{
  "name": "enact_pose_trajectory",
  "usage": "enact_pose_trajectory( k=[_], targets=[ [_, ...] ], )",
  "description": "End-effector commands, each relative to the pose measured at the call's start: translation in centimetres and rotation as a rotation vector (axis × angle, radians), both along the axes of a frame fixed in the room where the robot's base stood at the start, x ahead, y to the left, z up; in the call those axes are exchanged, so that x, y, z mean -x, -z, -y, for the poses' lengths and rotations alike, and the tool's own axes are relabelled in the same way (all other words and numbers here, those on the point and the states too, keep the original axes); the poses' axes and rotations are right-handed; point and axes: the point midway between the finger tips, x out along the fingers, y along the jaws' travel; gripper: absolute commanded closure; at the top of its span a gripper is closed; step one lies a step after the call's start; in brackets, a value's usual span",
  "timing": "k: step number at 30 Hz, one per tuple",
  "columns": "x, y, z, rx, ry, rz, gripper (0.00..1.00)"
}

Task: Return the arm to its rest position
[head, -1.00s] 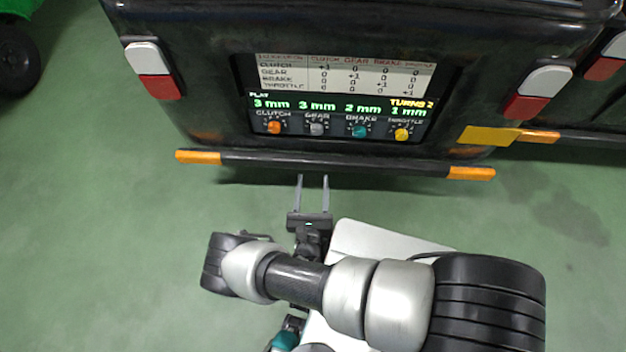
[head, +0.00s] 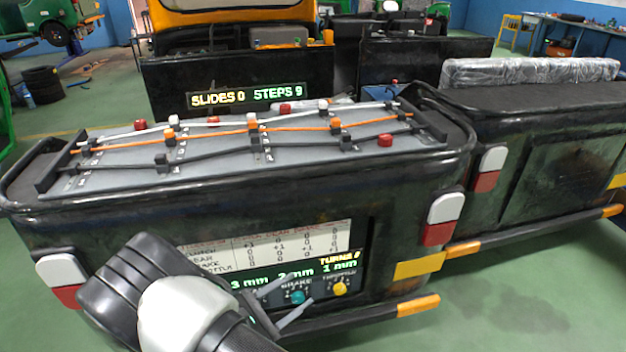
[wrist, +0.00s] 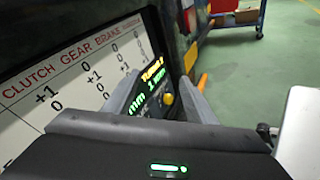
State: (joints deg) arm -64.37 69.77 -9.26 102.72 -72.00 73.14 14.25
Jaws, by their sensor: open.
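My arm (head: 185,310) rises from the bottom edge of the head view and covers the left part of the control panel on the black rickshaw body. My gripper (head: 301,288) is open and empty, its two grey fingers spread in front of the teal brake knob and near the yellow throttle knob (head: 340,287). I cannot tell whether a finger touches the panel. In the wrist view the open fingers of my gripper (wrist: 158,88) point along the panel, with the yellow knob (wrist: 167,98) and the lit readout between them. The other knobs are hidden by my arm.
The black rickshaw body (head: 400,215) stands close ahead, with a bumper bar (head: 415,305) low on it. A grey board (head: 230,145) with cables and clamps lies on top. Green floor (head: 530,310) is open at lower right. A blue-and-red cart (wrist: 237,15) stands farther off.

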Motion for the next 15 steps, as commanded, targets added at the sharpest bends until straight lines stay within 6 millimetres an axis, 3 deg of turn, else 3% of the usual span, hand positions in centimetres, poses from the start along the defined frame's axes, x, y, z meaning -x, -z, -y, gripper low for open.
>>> enact_pose_trajectory(
  k=[1,3,8,15],
  targets=[
    [-0.4,-2.6,1.7,-0.076,0.104,0.001,0.49],
    [-0.4,-5.4,3.9,-0.175,0.234,-0.001,0.49],
    [0.9,-11.1,8.6,-0.413,0.507,0.002,0.49],
    [4.7,-18.6,14.3,-0.800,0.847,0.049,0.49]
  ],
)
